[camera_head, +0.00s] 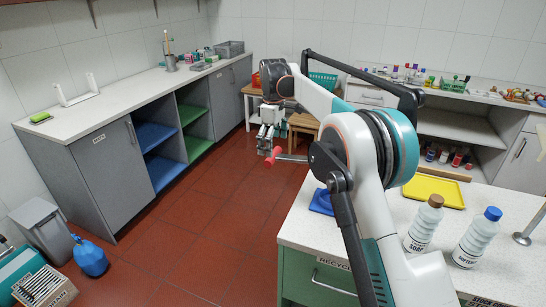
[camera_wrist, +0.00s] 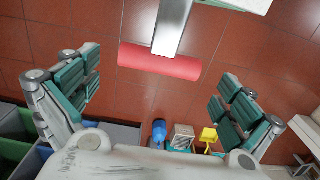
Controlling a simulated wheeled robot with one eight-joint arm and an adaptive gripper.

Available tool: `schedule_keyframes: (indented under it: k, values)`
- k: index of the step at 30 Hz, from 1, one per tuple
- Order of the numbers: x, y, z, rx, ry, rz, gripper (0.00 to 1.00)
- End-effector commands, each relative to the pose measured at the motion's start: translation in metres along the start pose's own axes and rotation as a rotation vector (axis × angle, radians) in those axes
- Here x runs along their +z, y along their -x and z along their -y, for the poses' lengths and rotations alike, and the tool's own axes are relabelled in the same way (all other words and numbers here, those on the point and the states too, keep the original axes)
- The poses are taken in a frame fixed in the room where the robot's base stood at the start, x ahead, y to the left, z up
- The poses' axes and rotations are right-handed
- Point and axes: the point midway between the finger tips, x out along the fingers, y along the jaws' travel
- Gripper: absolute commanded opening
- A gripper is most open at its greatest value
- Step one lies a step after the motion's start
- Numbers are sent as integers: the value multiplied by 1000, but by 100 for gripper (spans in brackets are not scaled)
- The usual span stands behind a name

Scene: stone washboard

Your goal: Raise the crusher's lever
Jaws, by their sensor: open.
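The crusher's lever shows as a red cylindrical grip (camera_head: 273,156) on a metal bar, sticking out to the left above the floor, past the near counter's edge. In the wrist view the red grip (camera_wrist: 160,62) lies crosswise near the top middle, with the grey bar running up from its middle. My gripper (camera_head: 268,143) is at the grip in the head view, just above or behind it. In the wrist view my gripper (camera_wrist: 160,80) has its fingers wide apart, left and right of the grip, with no visible contact. The crusher's body is mostly hidden behind my arm in the head view.
The near counter (camera_head: 300,225) holds a blue object (camera_head: 321,201), a yellow tray (camera_head: 434,191), a soap bottle (camera_head: 424,223) and a softener bottle (camera_head: 478,237). The red tiled floor (camera_head: 215,215) between the counters is clear.

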Motion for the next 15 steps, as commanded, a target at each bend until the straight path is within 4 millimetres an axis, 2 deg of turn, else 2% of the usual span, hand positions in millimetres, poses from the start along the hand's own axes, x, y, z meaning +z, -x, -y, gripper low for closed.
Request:
schedule_keyframes:
  k: [1, 6, 15]
  values:
    - [0, -10, 0, 0, 0, 0, 100]
    - [0, -28, 0, 0, 0, 0, 100]
    - [0, -35, 0, 0, 0, 0, 100]
